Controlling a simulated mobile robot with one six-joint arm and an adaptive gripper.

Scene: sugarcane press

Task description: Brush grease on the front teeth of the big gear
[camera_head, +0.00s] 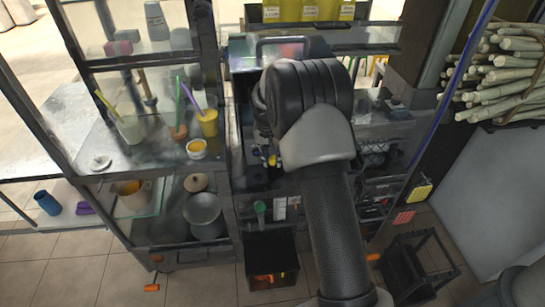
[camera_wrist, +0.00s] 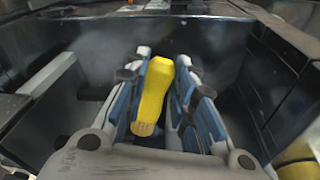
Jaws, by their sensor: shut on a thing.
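In the wrist view my gripper (camera_wrist: 163,62) is shut on a yellow handle (camera_wrist: 154,92), its blue pads on both sides of it. The handle looks like that of the brush, but no bristles show. It points away from the wrist into a dark metal housing. In the head view my arm covers the gripper and most of the press (camera_head: 245,128). I cannot make out the big gear or its front teeth in either view.
Dark metal walls (camera_wrist: 276,75) close in around the gripper. A yellow round part (camera_wrist: 300,158) shows at the lower right of the wrist view. To the left, a glass shelf (camera_head: 115,165) holds cups and drinks. Cane stalks (camera_head: 510,75) lie at the right. A black stool (camera_head: 410,268) stands below.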

